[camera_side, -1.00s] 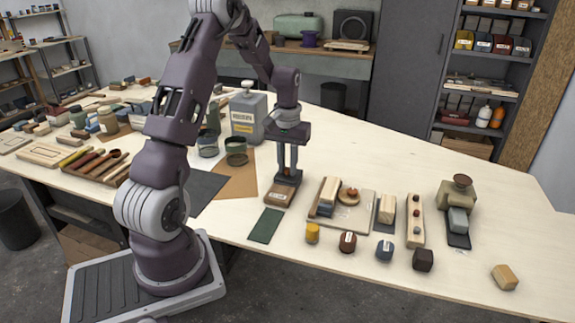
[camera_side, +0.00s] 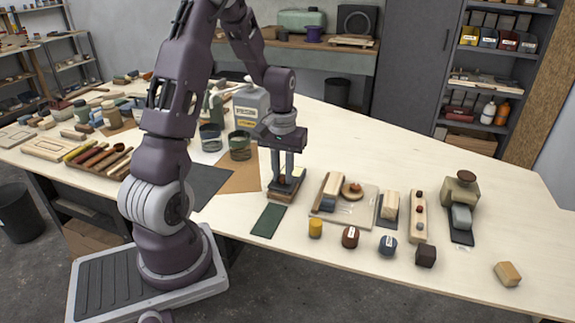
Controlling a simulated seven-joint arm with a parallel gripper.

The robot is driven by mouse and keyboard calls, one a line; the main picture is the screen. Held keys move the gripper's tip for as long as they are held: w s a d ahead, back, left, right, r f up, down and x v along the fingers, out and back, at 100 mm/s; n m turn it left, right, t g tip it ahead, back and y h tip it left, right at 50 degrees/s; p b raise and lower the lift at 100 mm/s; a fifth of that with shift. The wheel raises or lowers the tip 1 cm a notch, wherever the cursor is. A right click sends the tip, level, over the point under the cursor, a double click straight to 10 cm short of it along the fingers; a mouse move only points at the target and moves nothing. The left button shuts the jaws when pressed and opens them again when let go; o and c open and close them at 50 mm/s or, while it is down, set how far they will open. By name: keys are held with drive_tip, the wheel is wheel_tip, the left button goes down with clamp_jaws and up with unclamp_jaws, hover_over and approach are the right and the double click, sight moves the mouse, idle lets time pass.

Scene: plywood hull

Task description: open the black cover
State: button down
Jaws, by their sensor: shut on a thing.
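A small brown wooden box (camera_side: 279,198) with a dark cover stands near the table's front edge, just beyond a dark green mat. The black cover (camera_side: 281,188) shows as a dark slab at the top of the box, partly hidden by the fingers. My gripper (camera_side: 287,181) points straight down over the box, its fingers shut on the cover. A pale patch shows between the fingers. How far the cover stands open is too small to tell.
The green mat (camera_side: 269,221) lies in front of the box. A board with wooden blocks (camera_side: 343,204) stands to the right. A yellow cylinder (camera_side: 315,228) and several small pieces line the front. Dark jars (camera_side: 240,146) and a grey canister (camera_side: 251,107) stand behind left.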

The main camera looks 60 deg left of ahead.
sight(283, 177)
drive_tip(key=c, duration=1.3)
unclamp_jaws()
wheel_tip(283, 177, up, 7)
drive_tip(key=shift+r, duration=0.1)
drive_tip(key=s+d+r+m+t, duration=0.2)
drive_tip(key=d+r+m, duration=0.2)
drive_tip(key=d+r, duration=0.55)
drive_tip(key=s+d+r+m+t, duration=0.2)
drive_tip(key=s+d+m, duration=0.3)
drive_tip(key=s+d, duration=0.7)
drive_tip(key=shift+s+d+t, duration=0.15)
drive_tip(key=shift+d+t, duration=0.4)
drive_tip(key=shift+t, duration=0.25)
